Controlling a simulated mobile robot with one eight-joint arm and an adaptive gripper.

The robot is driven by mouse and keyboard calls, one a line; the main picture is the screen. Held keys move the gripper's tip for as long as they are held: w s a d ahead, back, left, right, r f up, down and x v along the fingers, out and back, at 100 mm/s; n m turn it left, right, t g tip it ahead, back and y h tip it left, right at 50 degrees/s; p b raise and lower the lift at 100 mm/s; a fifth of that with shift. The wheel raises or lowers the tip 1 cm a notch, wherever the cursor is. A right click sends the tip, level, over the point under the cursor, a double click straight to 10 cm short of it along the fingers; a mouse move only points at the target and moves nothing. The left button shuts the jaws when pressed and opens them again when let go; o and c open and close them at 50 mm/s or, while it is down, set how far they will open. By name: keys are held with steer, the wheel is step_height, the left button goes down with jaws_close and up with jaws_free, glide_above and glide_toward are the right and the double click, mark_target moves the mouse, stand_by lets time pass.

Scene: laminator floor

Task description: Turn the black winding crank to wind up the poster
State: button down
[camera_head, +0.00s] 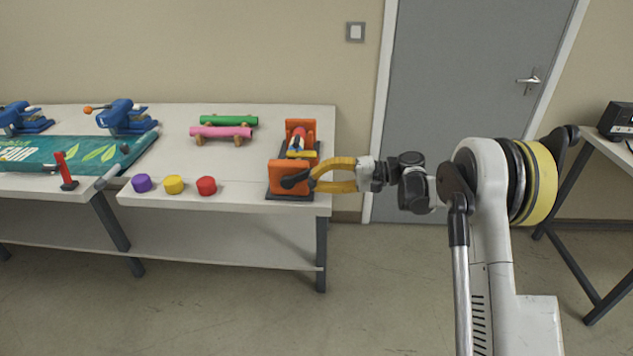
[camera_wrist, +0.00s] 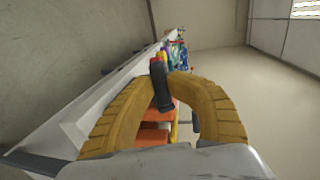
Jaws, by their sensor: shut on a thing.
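The orange winder (camera_head: 290,178) stands on a dark base at the right end of the white table. Its black winding crank (camera_head: 297,180) is on the front side. My gripper (camera_head: 314,178), with yellow fingers, reaches in from the right and is shut on the crank. In the wrist view the crank (camera_wrist: 160,85) stands between the yellow fingertips, with the orange winder (camera_wrist: 155,133) behind and below it. A red-ended roll (camera_head: 298,138) lies in the winder. How much poster is wound cannot be told.
Purple, yellow and red caps (camera_head: 206,186) line the table's front edge. Green (camera_head: 229,120) and pink (camera_head: 221,132) rolls rest on a stand behind them. A teal poster (camera_head: 75,153), a red lever (camera_head: 65,170) and blue clamp-like devices (camera_head: 124,117) are at the left. A grey door is behind my arm.

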steer(key=shift+s+a+f, duration=0.1)
steer(key=shift+a+f, duration=0.05)
steer(key=shift+f, duration=0.25)
steer(key=c, duration=1.5)
jaws_free()
steer(key=shift+o, duration=1.1)
steer(key=shift+a, duration=0.2)
steer(key=shift+d+r, duration=0.1)
steer(key=shift+d, duration=0.05)
steer(key=w+v, duration=0.1)
steer(key=v, duration=1)
steer(key=shift+s+d, duration=0.35)
steer(key=shift+d, duration=0.05)
steer(key=shift+r, duration=0.15)
